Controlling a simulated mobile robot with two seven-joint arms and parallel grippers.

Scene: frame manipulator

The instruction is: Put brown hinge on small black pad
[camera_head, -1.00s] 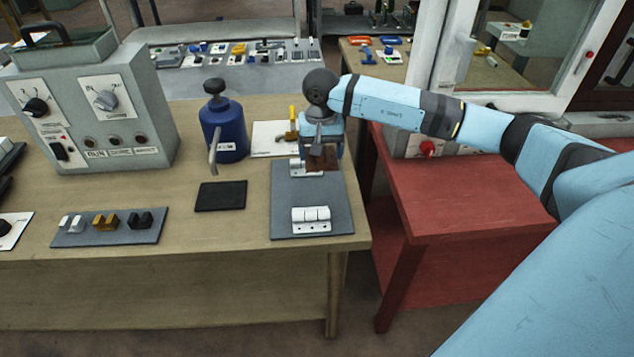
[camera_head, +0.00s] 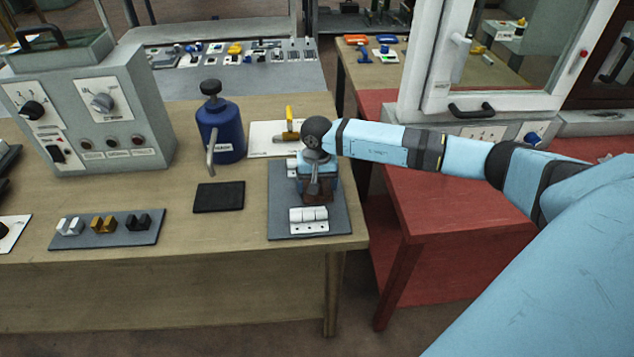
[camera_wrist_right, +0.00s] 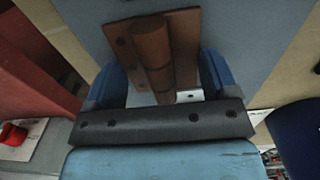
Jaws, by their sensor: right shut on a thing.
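The brown hinge (camera_wrist_right: 153,50) sits between the two blue fingers of my right gripper (camera_wrist_right: 161,75) in the right wrist view. The gripper is shut on it. In the head view my right gripper (camera_head: 318,192) is over the grey plate (camera_head: 280,222), just behind a white hinge, and the brown hinge shows only as a small brown patch below it. I cannot tell whether the hinge touches the plate. The small black pad (camera_head: 219,196) lies flat and empty on the wooden table, left of the grey plate. My left gripper is not in view.
A white hinge (camera_head: 308,220) lies on the plate's near part; another (camera_head: 291,166) is partly hidden behind my gripper. A blue bottle (camera_head: 221,132) with a lever stands behind the pad. A grey strip (camera_head: 108,228) with small blocks lies left. Bare wood lies around the pad.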

